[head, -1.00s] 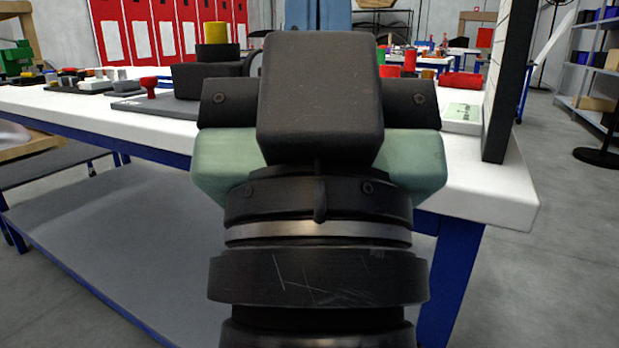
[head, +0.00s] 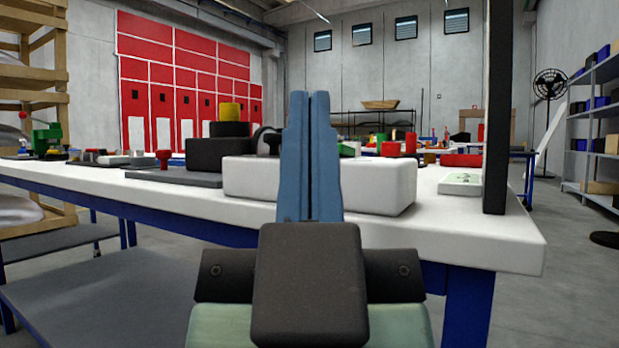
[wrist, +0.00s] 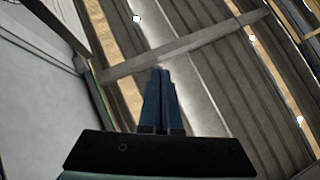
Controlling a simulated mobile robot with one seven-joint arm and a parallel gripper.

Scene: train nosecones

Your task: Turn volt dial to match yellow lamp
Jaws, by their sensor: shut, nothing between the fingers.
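My gripper (head: 309,100) points upward in the middle of the head view, its two blue fingers pressed together with nothing between them. It also shows in the wrist view (wrist: 161,72), against the ceiling. Behind it on the table is a long white box (head: 380,190), partly hidden by the fingers. I cannot make out the volt dial for certain. The gripper stands in front of the table, apart from these things.
The white table (head: 470,230) spans the view. A grey plate (head: 175,178) with a red knob (head: 163,158) lies left of the black block. Small parts crowd the far left.

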